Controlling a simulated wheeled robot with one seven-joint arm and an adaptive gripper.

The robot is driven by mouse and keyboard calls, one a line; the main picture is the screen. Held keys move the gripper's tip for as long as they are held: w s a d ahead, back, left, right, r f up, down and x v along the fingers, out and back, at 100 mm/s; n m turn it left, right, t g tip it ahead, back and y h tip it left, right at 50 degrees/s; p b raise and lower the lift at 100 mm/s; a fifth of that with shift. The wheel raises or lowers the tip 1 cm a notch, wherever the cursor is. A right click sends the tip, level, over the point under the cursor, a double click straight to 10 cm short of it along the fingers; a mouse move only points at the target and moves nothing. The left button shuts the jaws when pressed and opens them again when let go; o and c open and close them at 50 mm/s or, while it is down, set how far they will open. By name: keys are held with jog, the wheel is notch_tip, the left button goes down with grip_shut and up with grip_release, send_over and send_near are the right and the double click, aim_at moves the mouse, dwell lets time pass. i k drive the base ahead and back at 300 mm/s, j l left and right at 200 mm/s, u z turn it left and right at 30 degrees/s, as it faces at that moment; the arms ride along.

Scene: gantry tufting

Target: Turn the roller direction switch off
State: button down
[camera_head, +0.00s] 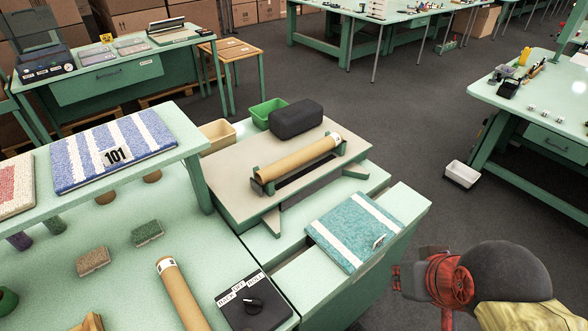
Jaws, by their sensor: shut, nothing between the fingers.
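The roller direction switch is a dark box (254,302) at the bottom middle, on the green bench. It has a black knob (253,304) on top and white labels along its far edge reading BACK, OFF and ROLL. I cannot tell for sure which label the knob points at. My gripper (397,278) is at the lower right, beyond the bench's right edge and well apart from the switch. It is shut and empty, seen small at the end of my red and dark arm.
A cardboard tube (182,296) lies just left of the switch. A teal striped carpet sample (354,228) lies between switch and gripper side. A roller stand holds another tube (298,160) behind. A raised shelf (190,148) carries a blue striped sample. Grey floor is open at right.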

aim_at(254, 305)
jog(key=k+l+u, duration=0.1)
jog(key=u, duration=1.25)
jog(key=i+j, duration=0.1)
